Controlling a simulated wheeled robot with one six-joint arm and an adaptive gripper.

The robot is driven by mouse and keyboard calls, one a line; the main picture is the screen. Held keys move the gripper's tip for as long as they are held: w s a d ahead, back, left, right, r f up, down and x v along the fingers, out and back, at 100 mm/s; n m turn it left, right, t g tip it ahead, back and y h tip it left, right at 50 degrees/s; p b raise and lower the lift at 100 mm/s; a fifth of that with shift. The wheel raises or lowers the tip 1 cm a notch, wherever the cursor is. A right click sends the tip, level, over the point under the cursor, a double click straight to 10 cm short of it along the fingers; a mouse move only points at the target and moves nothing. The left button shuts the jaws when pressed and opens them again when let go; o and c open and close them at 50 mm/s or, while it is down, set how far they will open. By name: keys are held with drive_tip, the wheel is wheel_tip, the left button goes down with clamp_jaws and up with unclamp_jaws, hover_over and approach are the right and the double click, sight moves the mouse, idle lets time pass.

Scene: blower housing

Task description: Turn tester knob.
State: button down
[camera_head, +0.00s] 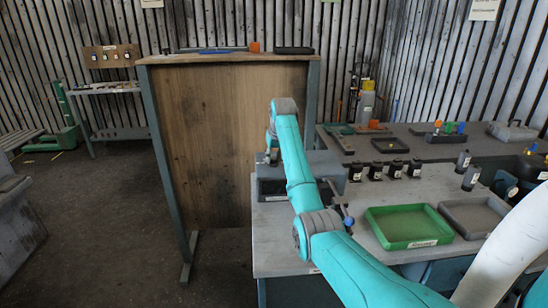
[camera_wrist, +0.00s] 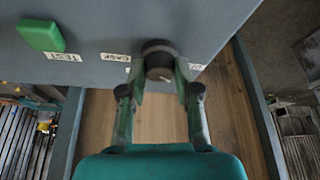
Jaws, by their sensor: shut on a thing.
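The tester is a grey box (camera_head: 325,165) on the near left corner of the bench, partly hidden behind my teal arm. In the wrist view its grey-blue panel (camera_wrist: 100,25) fills the top. A dark round knob (camera_wrist: 158,48) stands out from the panel, with a paler end face. My gripper (camera_wrist: 160,76) is shut on the knob, one finger on its left side and one on its right. My gripper (camera_head: 268,156) is small and mostly unclear in the head view, where the knob is hidden.
A green button (camera_wrist: 41,35) labelled TEST sits left of the knob, with small labels beside the knob. A green tray (camera_head: 409,243), a grey tray (camera_head: 472,234) and several dark cylinders stand on the bench. A wooden panel (camera_head: 200,140) stands left of the tester.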

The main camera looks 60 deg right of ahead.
drive_tip(key=m+g+h, duration=0.1)
drive_tip(key=m, duration=0.3)
drive_tip(key=shift+w+a, duration=0.1)
drive_tip(key=shift+w, duration=0.05)
drive_tip(key=shift+m+g+h, duration=0.3)
drive_tip(key=shift+m+g, duration=0.3)
drive_tip(key=shift+m, duration=0.9)
drive_tip(key=c, duration=0.8)
unclamp_jaws()
drive_tip(key=shift+c, duration=0.2)
drive_tip(key=v, duration=1.2)
drive_tip(key=shift+w, duration=0.15)
